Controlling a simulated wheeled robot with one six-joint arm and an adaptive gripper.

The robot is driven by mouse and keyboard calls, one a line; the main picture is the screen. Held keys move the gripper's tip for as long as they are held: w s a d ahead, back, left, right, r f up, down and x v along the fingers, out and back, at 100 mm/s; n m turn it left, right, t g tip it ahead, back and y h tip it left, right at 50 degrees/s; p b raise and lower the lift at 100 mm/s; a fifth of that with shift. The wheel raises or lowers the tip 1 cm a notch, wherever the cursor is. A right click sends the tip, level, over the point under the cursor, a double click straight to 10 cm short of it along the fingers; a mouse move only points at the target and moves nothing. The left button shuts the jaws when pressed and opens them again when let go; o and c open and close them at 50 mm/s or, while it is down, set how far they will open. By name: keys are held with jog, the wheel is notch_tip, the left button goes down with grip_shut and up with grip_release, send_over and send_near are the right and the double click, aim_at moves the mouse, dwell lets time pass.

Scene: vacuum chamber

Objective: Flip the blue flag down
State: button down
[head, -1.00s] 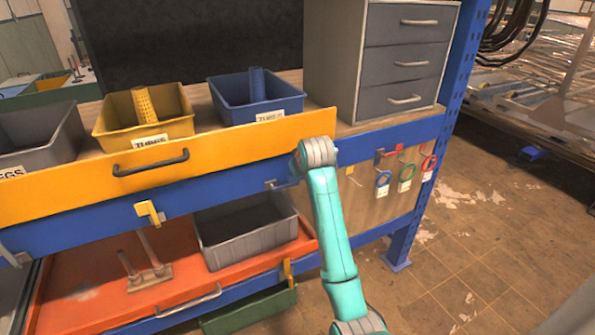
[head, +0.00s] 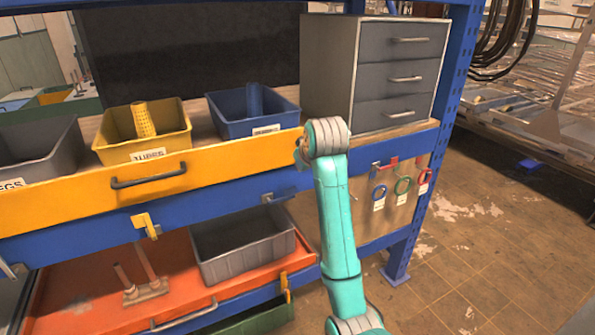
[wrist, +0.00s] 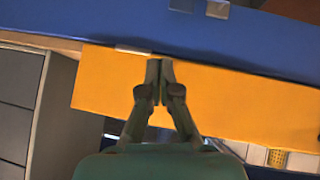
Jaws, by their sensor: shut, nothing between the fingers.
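A small bluish-grey flag (head: 282,196) on a metal plate sticks out sideways on the blue beam, below the yellow drawer front; I take it for the blue flag. In the wrist view a grey metal plate with a darker piece (wrist: 215,8) shows on the blue beam at the top edge, perhaps the same flag. My gripper (wrist: 158,80) is shut and empty, its tips over the yellow drawer front (wrist: 200,100), apart from the flag. In the head view my wrist hides most of the gripper, up and right of the flag.
A red flag (head: 388,165) and rings hang at right. Bins (head: 250,125) stand behind the drawer front (head: 90,185); a grey drawer cabinet (head: 330,60) stands on the bench.

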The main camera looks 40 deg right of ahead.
jog(key=shift+v, duration=0.85)
jog(key=shift+d, duration=0.15)
jog(key=s+a+f+t, duration=0.1)
jog(key=s+a+f, duration=0.2)
jog(key=a+f, duration=0.35)
jog(key=s+a+f+t+y, duration=0.1)
jog(key=s+a+f, duration=0.15)
jog(key=f, duration=0.75)
jog(key=s+a+f, duration=0.2)
jog(key=a+f, duration=0.3)
jog(key=f, duration=0.3)
jog(key=s+a+f+n+t, duration=0.1)
jog(key=s+a+f, duration=0.5)
jog(key=s, duration=0.2)
jog(key=s+a+f+t+y, duration=0.1)
jog(key=s+a, duration=0.3)
jog(key=s, duration=0.5)
jog(key=s+a+t+y, duration=0.1)
jog(key=s+a, duration=0.3)
jog(key=s, duration=0.4)
jog(key=s+a+r, duration=0.1)
jog(key=s+r, duration=0.3)
jog(key=s, duration=0.3)
jog(key=s+a+r+n+t+y, duration=0.1)
jog(key=s+r, duration=0.3)
jog(key=s, duration=0.4)
jog(key=shift+a+t, duration=0.3)
jog(key=shift+a, duration=0.1)
jog(key=shift+w+f, duration=0.1)
jog(key=shift+w, duration=0.05)
